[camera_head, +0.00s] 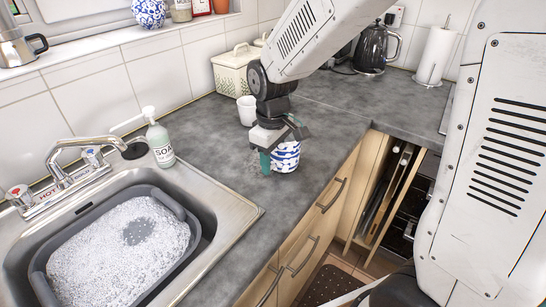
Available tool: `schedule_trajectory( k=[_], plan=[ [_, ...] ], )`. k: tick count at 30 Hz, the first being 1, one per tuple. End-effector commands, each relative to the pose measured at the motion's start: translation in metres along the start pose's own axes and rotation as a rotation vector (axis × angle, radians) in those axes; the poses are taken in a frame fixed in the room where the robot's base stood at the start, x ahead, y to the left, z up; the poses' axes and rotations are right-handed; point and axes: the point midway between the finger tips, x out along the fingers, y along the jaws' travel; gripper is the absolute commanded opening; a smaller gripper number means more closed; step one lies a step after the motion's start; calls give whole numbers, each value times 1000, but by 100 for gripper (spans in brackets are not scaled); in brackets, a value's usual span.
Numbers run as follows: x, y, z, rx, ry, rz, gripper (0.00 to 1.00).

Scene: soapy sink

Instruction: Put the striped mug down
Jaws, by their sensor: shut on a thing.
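The striped mug (286,158) is white with blue bands. It is upright at or just above the grey worktop (222,145), right of the sink; I cannot tell whether its base touches. My gripper (281,152) reaches down over it and is shut on it. A dark teal finger shows at the mug's left side. The gripper hides the mug's top and part of its left side.
A plain white cup (247,110) stands behind my gripper, near a cream container (236,70). The sink (206,180) holds a grey basin of suds (120,255). A soap bottle (160,143) stands by the tap (70,172). An open drawer (378,190) is at the right.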

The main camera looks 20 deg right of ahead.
Motion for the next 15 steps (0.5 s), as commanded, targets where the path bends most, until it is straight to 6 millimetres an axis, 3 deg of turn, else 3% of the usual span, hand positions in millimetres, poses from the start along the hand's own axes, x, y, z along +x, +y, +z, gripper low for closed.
schedule_trajectory(
  k=[9, 10, 12, 15],
  plan=[
    [2, 0, 0, 0, 2, 1, 0],
    [3, 0, 0, 0, 2, 1, 45],
    [2, 0, 0, 0, 2, 1, 64],
    [2, 0, 0, 0, 2, 1, 64]
  ],
)
